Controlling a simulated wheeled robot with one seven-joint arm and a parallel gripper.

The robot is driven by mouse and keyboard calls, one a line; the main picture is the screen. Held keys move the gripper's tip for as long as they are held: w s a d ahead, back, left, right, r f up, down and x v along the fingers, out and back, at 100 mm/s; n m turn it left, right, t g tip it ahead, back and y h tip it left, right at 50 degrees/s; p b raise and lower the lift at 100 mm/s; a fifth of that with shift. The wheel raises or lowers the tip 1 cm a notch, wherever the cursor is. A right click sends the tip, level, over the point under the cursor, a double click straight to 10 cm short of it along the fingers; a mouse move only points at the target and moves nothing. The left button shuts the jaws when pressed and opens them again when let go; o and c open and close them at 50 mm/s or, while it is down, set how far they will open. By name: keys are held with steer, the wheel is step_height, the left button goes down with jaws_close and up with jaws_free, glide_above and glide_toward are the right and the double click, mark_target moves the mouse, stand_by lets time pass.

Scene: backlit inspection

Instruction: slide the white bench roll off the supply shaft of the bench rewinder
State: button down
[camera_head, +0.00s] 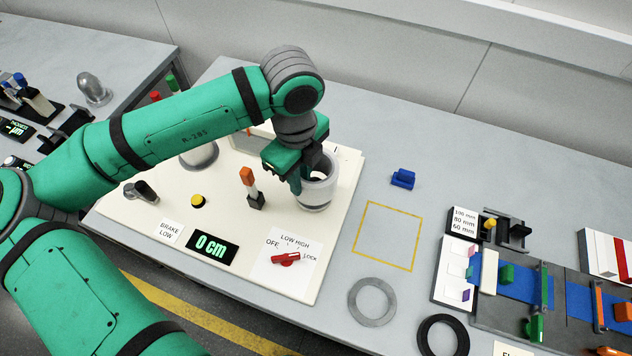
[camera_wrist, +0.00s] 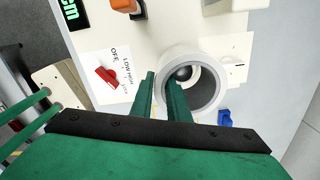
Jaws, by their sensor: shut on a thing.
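The white bench roll (camera_head: 316,197) stands upright at the right side of the bench rewinder's cream base (camera_head: 230,262). In the wrist view the roll (camera_wrist: 208,60) shows a grey core, and the rounded dark end of the supply shaft (camera_wrist: 183,73) sits inside that core. My gripper (camera_head: 299,182) is shut on the roll's near wall. In the wrist view one finger of my gripper (camera_wrist: 162,92) reaches into the core and the other is outside. The shaft's lower part and the roll's underside are hidden.
To the right lie a blue block (camera_head: 403,178), a yellow-outlined square (camera_head: 387,236) and a grey ring (camera_head: 372,301). The square is empty.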

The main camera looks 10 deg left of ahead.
steer(key=shift+r, duration=1.75)
steer(key=shift+f, duration=1.75)
